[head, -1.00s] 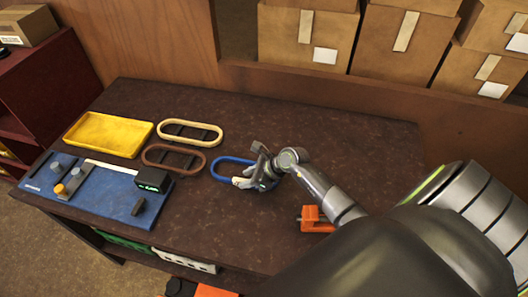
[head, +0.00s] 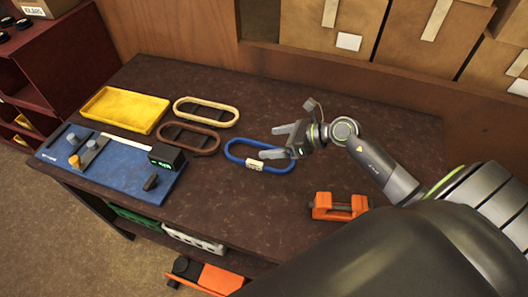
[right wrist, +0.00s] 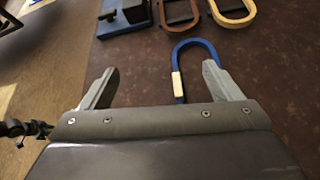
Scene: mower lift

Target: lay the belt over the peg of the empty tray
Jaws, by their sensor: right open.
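A blue oval belt (head: 238,158) with a cream tag (head: 255,166) lies on the dark bench; it also shows in the right wrist view (right wrist: 189,42). My right gripper (head: 275,141) is open and empty over the belt's right part. In the right wrist view its fingers (right wrist: 159,70) stand apart, with the belt and tag (right wrist: 177,85) between them; whether they touch is unclear. A cream belt (head: 207,99) and a brown belt (head: 170,150) each surround a dark piece. A yellow tray (head: 125,108) looks empty; I cannot make out a peg in it. My left gripper is out of view.
A blue board (head: 110,165) with a dark block and grey parts lies at the bench's left. An orange clamp-like piece (head: 340,206) sits near the front right. Cardboard boxes (head: 330,30) stand behind. Bare bench top lies between the belts and the back wall.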

